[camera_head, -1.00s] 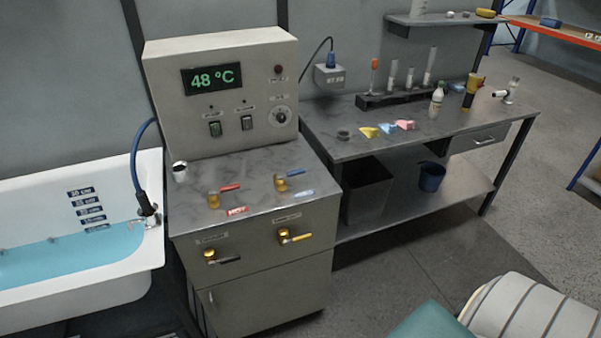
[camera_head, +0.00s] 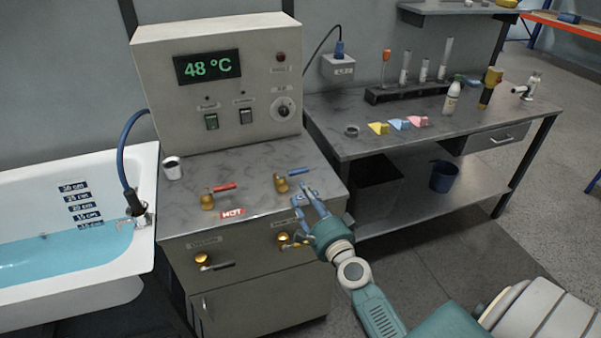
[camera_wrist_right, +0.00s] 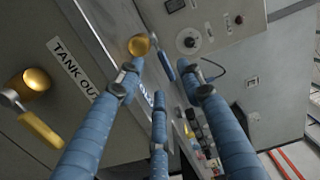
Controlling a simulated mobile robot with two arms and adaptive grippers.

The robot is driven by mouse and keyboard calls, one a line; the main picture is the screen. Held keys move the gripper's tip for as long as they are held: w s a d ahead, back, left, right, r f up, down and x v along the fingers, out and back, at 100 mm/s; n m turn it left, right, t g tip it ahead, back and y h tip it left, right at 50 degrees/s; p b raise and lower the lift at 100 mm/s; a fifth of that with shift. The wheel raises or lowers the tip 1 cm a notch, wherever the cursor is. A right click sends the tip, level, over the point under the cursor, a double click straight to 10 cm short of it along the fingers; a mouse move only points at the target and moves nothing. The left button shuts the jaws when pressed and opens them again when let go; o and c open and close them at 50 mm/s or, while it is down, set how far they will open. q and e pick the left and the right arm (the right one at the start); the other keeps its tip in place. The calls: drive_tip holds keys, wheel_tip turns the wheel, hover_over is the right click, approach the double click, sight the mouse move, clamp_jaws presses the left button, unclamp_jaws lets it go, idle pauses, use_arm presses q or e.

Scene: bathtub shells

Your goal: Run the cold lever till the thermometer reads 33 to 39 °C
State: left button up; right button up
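The thermometer display (camera_head: 207,67) on the cabinet panel reads 48 °C in the head view. The blue cold lever (camera_head: 299,172) sits on its brass valve (camera_head: 281,183) at the right of the cabinet top; the blue lever also shows in the wrist view (camera_wrist_right: 166,66). The red hot lever (camera_head: 222,187) is to its left, behind the HOT label (camera_head: 232,213). My right gripper (camera_head: 304,192) is at the cabinet's front right edge, just in front of the cold lever. Its blue fingers are spread, with nothing between them. My left gripper is out of view.
Two yellow-handled or dark-handled valves are on the cabinet front, one at left (camera_head: 201,260). The tub (camera_head: 148,190) with blue water stands left. A white cup (camera_head: 172,168) is on the cabinet top. A workbench (camera_head: 440,134) with bottles and wedges stands right.

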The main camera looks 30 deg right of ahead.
sight(299, 173)
drive_tip(key=shift+m+h, duration=0.8)
drive_tip(key=x, duration=0.3)
drive_tip(key=d+x, duration=0.1)
drive_tip(key=x, duration=0.3)
drive_tip(key=d+b+x, duration=0.1)
drive_tip(key=x, duration=0.3)
drive_tip(key=shift+s+f, duration=0.1)
drive_tip(key=shift+f, duration=0.25)
clamp_jaws()
